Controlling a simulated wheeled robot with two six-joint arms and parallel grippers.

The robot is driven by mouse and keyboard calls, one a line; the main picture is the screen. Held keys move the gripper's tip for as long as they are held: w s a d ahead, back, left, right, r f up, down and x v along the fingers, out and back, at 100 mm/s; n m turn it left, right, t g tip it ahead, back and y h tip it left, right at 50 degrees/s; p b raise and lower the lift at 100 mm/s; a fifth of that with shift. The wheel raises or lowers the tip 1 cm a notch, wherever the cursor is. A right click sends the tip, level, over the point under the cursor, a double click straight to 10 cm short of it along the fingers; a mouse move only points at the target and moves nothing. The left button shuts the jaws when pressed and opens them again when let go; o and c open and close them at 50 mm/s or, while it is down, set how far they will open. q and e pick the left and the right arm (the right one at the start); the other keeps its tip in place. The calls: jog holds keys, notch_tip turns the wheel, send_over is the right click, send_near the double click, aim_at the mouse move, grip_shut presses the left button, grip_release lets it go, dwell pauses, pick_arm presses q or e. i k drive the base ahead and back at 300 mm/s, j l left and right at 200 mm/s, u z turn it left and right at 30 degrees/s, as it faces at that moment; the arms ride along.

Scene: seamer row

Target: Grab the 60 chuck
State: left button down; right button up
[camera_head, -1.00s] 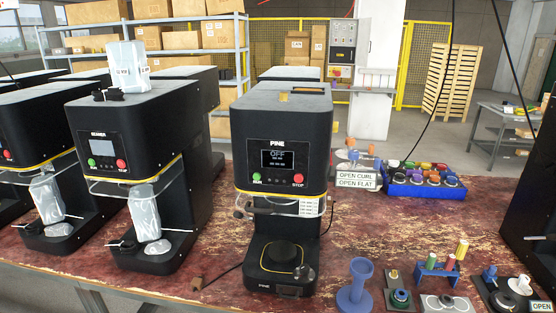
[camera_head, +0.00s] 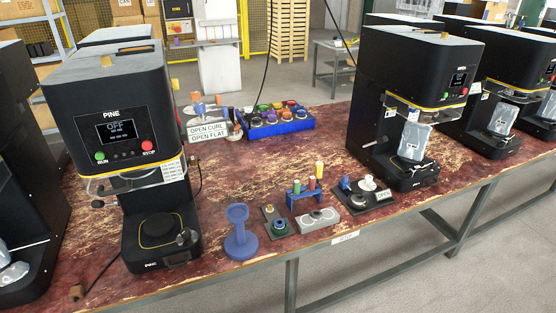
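No "60" marking is readable, so I cannot tell which part is the 60 chuck. A blue tray (camera_head: 290,130) at the back middle of the table holds several round parts with coloured tops. Neither of my grippers is in view.
The PINE seamer (camera_head: 108,85), its screen reading OFF, stands at left. A blue spool-like stand (camera_head: 241,242) is beside its base. An OPEN CURL / OPEN FLAT sign (camera_head: 208,131) stands behind. Another seamer (camera_head: 415,75) with a pouch is at right.

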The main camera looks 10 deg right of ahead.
aim_at(359, 199)
jog(key=i+l+z, duration=0.2)
jog(key=l+z, duration=0.2)
jog(key=i+l+z, duration=0.25)
jog(key=l+z, duration=0.2)
jog(key=i+l+z, duration=0.25)
jog(key=z, duration=0.15)
jog(key=i+l+z, duration=0.15)
jog(key=i+z, duration=0.3)
jog(key=i+l+z, duration=0.25)
jog(key=i, duration=0.5)
jog(key=i+l+z, duration=0.25)
jog(key=i, duration=0.45)
jog(key=i+u, duration=0.2)
jog(key=u, duration=0.2)
jog(key=i+u, duration=0.2)
jog(key=u, duration=0.2)
jog(key=i+l+u, duration=0.15)
jog(key=u, duration=0.3)
jog(key=i+l+u, duration=0.2)
jog(key=u, duration=0.2)
